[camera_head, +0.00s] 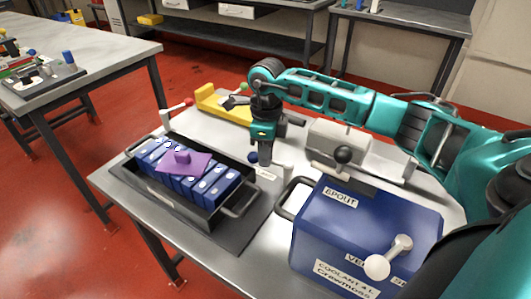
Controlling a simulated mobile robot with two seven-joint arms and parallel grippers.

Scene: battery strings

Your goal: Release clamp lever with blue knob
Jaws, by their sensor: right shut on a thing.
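The clamp lever's dark blue knob (252,158) shows at the right end of the black battery tray, beside a short white post (288,172). My right gripper (264,158) points down at this lever. Its fingers are closed on the lever by the knob, and they hide most of the lever's arm. The black tray (160,192) holds several blue battery cells (221,186) with a purple piece (183,161) on top. A second clamp lever with a red knob (188,102) stands at the tray's far left side. My left gripper is not in view.
A blue coolant box (340,229) with a handle and a white-knobbed lever stands at the front right. A grey device with a black knob (343,154) sits behind it. A yellow holder (222,103) lies at the back. Bare tabletop shows behind the tray.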

